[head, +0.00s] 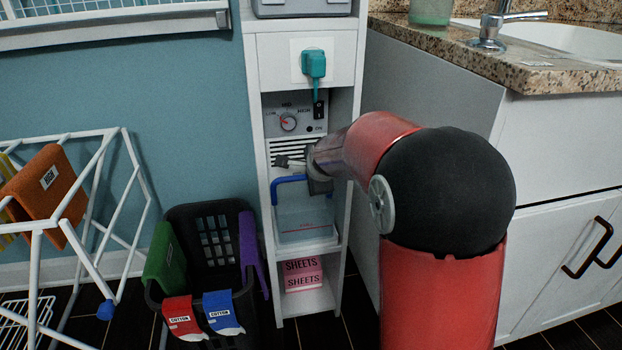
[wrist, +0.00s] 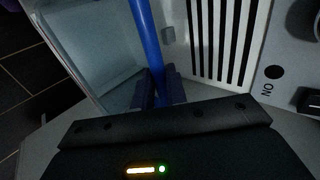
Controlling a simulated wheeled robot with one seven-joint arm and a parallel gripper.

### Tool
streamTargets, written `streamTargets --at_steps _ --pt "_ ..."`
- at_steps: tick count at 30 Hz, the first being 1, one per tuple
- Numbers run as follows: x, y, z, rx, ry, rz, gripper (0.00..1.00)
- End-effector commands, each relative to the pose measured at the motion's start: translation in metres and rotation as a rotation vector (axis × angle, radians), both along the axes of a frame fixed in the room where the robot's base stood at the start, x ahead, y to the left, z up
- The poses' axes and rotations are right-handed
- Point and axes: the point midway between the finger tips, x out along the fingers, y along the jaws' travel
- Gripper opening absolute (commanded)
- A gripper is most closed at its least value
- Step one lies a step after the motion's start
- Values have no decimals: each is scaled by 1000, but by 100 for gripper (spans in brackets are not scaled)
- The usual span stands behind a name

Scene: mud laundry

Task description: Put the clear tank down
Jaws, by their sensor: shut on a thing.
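The clear tank (head: 304,222) has a blue handle (head: 287,180) and a red line low on its front. It sits in the middle bay of the narrow white shelf unit, below a grey panel with a dial. My gripper (head: 318,186) is at the handle's right end in the head view, partly hidden by my arm. In the wrist view my gripper (wrist: 163,88) is shut on the blue handle (wrist: 144,40), with a finger on each side of it. The tank's base looks close to the shelf board; I cannot tell whether it touches.
Boxes marked SHEETS (head: 303,273) stand on the shelf below. A black basket (head: 210,235) with cloths over its rim stands at the left. A white drying rack (head: 70,215) is farther left. The sink counter (head: 480,60) is at the right.

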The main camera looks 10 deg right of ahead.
Motion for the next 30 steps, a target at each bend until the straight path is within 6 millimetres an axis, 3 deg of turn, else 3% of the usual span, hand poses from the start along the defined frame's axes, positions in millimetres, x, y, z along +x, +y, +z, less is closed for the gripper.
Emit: streamTargets --at_steps 3,20,21,25,30 --pt "16 -1 -8 0 3 -1 0" --pt "14 0 -23 1 -1 -1 0" --pt "14 0 -24 1 1 -1 15" --pt "14 0 -23 0 1 0 32" --pt "14 0 -22 0 1 0 36"
